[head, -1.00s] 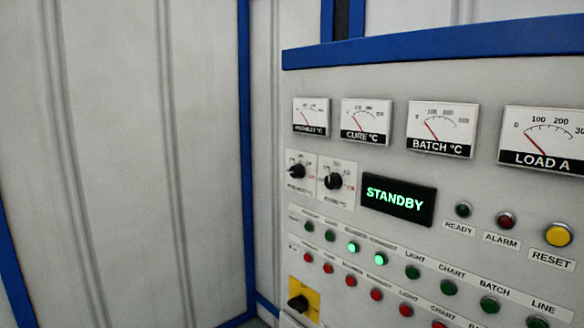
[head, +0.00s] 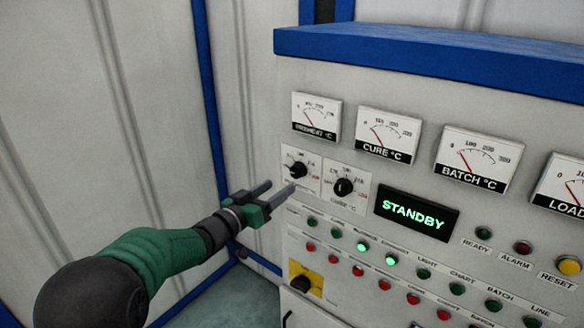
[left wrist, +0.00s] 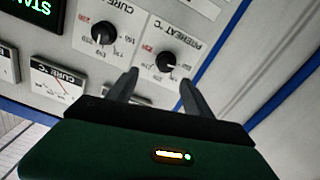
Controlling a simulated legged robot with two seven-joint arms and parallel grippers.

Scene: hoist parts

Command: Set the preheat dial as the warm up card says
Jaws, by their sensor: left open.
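The preheat dial (head: 298,169) is a black knob on a white scale plate at the panel's left side. It also shows in the left wrist view (left wrist: 167,62), upside down, with its label reading PREHEAT °C. My left gripper (head: 280,188) is open and empty, just left of and below the dial in the head view. In the left wrist view its two fingers point toward the panel, with the dial beyond and between the tips, apart from them. The preheat gauge (head: 316,117) above has its needle low. No warm up card is in view. My right gripper is not in view.
The cure dial (head: 343,187) sits close to the right of the preheat dial. A STANDBY display (head: 416,213) is further right. Rows of green and red buttons and a yellow-plated switch (head: 303,283) lie below. The wall on the left is bare.

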